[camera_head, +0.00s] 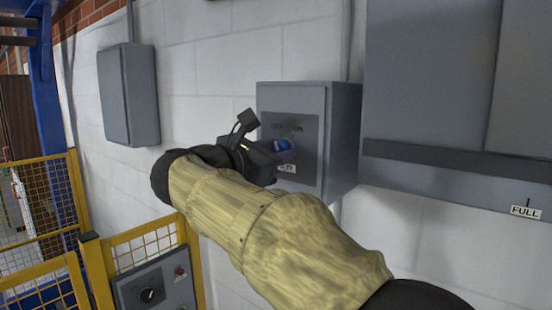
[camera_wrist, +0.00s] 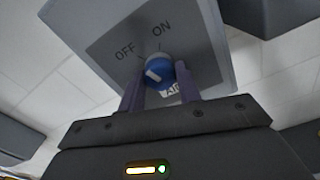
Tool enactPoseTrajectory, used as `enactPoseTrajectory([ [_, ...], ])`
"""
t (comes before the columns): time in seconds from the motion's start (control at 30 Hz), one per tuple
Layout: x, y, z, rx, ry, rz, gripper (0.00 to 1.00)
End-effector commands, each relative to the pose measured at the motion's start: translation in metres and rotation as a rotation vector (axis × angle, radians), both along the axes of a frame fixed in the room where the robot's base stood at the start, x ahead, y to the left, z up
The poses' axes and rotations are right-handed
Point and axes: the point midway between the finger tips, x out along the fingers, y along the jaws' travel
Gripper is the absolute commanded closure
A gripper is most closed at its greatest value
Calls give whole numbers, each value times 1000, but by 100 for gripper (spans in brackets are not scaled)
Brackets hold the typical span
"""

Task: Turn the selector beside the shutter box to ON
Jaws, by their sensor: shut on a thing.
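The selector is a blue round knob with a white mark (camera_wrist: 158,69) on the dark plate of a grey box (camera_head: 340,140). OFF is printed at its upper left and ON above it in the wrist view. The white mark lies on the knob's left part and seems to point toward the OFF side. My gripper (camera_wrist: 160,84) is shut on the knob, one finger on each side. In the head view the knob (camera_head: 282,146) is partly hidden by my gripper (camera_head: 276,152). A small white label below the knob is partly covered.
A large grey cabinet (camera_head: 430,75) with a FULL label (camera_head: 525,211) stands close on the right. A smaller grey box (camera_head: 128,95) hangs on the white wall at left. A control panel (camera_head: 155,290) and yellow mesh fence (camera_head: 40,205) are at lower left.

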Motion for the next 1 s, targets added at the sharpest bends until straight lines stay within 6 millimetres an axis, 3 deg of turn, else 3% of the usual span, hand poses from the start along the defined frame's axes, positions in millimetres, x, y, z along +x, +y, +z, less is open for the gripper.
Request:
enactPoseTrajectory([
  [1.0, 0, -1, -2, 656, -515, -2, 89],
])
